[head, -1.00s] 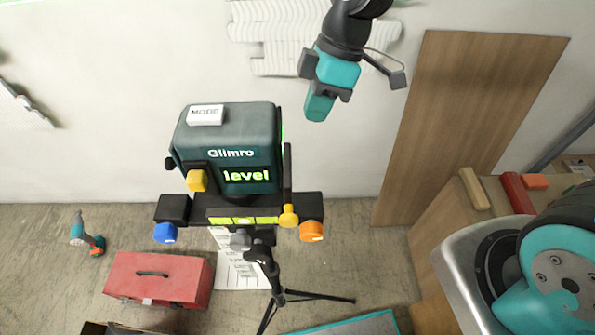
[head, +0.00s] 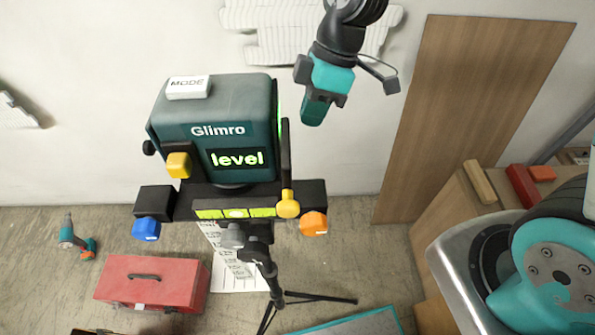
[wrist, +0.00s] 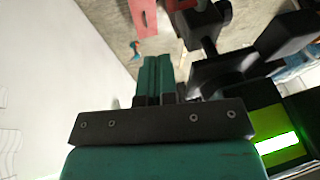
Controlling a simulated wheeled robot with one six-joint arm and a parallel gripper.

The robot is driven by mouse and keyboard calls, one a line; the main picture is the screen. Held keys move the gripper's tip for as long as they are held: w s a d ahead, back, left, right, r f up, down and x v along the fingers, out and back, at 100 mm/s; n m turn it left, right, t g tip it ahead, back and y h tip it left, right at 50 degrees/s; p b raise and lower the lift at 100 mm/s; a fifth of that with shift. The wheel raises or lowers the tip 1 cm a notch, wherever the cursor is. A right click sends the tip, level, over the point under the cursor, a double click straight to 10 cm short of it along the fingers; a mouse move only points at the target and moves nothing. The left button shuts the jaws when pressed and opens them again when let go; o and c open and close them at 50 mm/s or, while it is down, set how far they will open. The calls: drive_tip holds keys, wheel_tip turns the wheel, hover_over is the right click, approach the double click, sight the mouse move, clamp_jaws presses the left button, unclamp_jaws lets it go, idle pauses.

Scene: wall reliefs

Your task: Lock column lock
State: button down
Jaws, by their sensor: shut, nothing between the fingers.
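A dark green laser level (head: 218,125) marked "Glimro", its screen reading "level", stands on a black tripod column (head: 265,262). A grey knob (head: 232,237) sits on the column just below the head. No part is labelled as the column lock, so I cannot tell for sure which it is. A black lever (head: 286,155) with a yellow knob (head: 288,208) stands upright at the head's right side. My gripper (head: 313,112) points down, shut and empty, to the upper right of the level and apart from it. Its closed green fingers show in the wrist view (wrist: 154,72).
A blue knob (head: 146,229), an orange knob (head: 313,223) and a yellow knob (head: 178,165) surround the level. A red toolbox (head: 152,283) and a drill (head: 73,238) are on the floor at left. A wooden board (head: 470,110) leans on the wall at right.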

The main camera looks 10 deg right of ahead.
drive_tip(key=s+p+x, duration=0.1)
drive_tip(key=p+x, duration=0.2)
drive_tip(key=x, duration=0.9)
drive_tip(key=shift+s+d+f, duration=0.2)
drive_tip(key=shift+s+f, duration=0.1)
drive_tip(key=shift+s, duration=0.05)
drive_tip(key=shift+f, duration=0.1)
drive_tip(key=shift+w+f+g, duration=0.1)
drive_tip(key=shift+f+g, duration=0.05)
drive_tip(key=shift+g, duration=0.15)
